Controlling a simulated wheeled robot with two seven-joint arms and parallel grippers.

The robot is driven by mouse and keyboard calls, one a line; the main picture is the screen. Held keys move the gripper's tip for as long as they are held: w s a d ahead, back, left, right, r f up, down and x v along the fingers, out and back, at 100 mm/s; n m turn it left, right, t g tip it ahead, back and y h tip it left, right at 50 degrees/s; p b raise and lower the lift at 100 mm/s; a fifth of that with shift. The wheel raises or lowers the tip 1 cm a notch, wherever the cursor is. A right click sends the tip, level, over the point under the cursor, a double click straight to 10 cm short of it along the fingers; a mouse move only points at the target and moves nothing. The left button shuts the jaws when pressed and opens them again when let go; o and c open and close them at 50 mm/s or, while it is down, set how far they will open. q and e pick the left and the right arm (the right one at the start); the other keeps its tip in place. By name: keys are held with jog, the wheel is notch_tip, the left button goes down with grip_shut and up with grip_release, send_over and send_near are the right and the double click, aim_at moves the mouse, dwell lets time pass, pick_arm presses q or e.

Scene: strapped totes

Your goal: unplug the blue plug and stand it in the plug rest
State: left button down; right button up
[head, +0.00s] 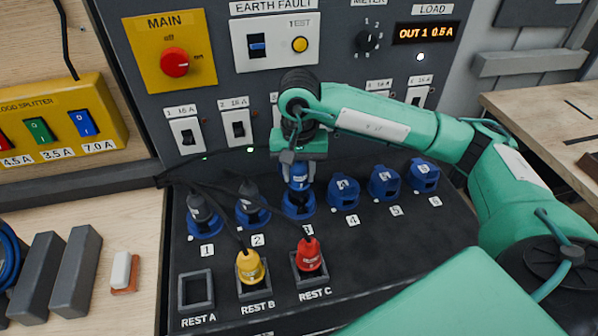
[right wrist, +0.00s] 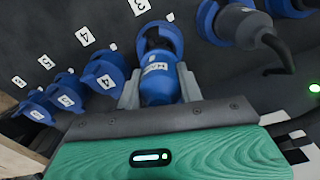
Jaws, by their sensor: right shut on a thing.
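The blue plug (head: 299,178) is at socket 3 (head: 299,206), in the middle of the dark panel. My right gripper (head: 299,160) is shut on it from above. In the right wrist view the blue plug (right wrist: 158,84) sits between the two grey fingers (right wrist: 160,92), with its end at the blue socket ring (right wrist: 160,36). I cannot tell whether it is fully seated. The plug rests are square frames: rest A (head: 183,293) is empty, rest B (head: 241,293) holds a yellow plug (head: 250,267), and rest C (head: 297,281) holds a red plug (head: 309,256).
Sockets 1 and 2 hold grey plugs (head: 200,210) (head: 247,193) with black cables running left. Sockets 4 (head: 343,192), 5 (head: 384,183) and 6 (head: 424,175) show blue covers. Switches and a red main knob (head: 175,63) are on the upright panel behind.

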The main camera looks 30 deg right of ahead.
jog(key=shift+r+p, duration=0.3)
jog(key=shift+r, duration=0.8)
jog(key=shift+r, duration=0.15)
